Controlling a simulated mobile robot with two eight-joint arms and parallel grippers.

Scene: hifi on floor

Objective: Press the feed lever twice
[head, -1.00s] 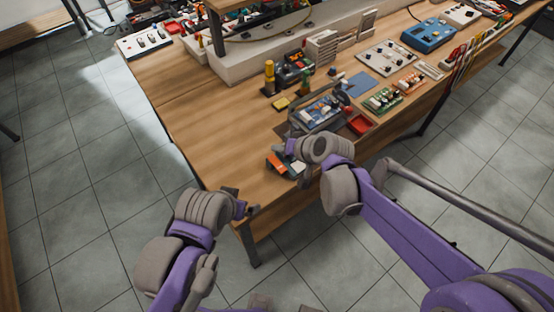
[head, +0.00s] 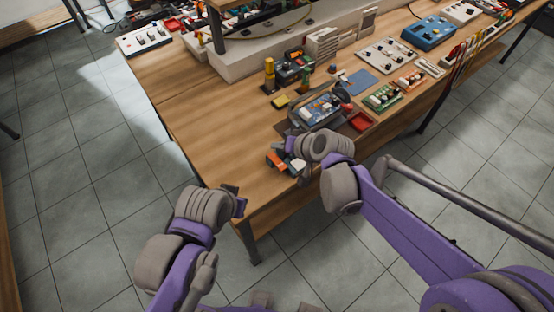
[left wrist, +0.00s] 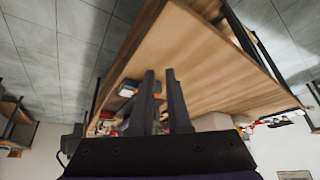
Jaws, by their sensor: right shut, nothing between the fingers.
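A small orange and dark device (head: 276,160) lies on the wooden bench near its front left end. My right gripper (head: 291,163) is at its right side, shut and empty; whether it touches the device I cannot tell. The right wrist hides part of that spot. I cannot make out a feed lever clearly. My left gripper (head: 240,203) is by the bench's front left corner, away from the device. In the left wrist view its two dark fingers (left wrist: 161,76) stand apart with nothing between them.
The bench (head: 205,130) is clear on its left. Behind my right gripper are a tray-like box with a circuit board (head: 318,110), a red tray (head: 360,121), and green boards (head: 383,97). A blue instrument (head: 430,34) stands at the back right.

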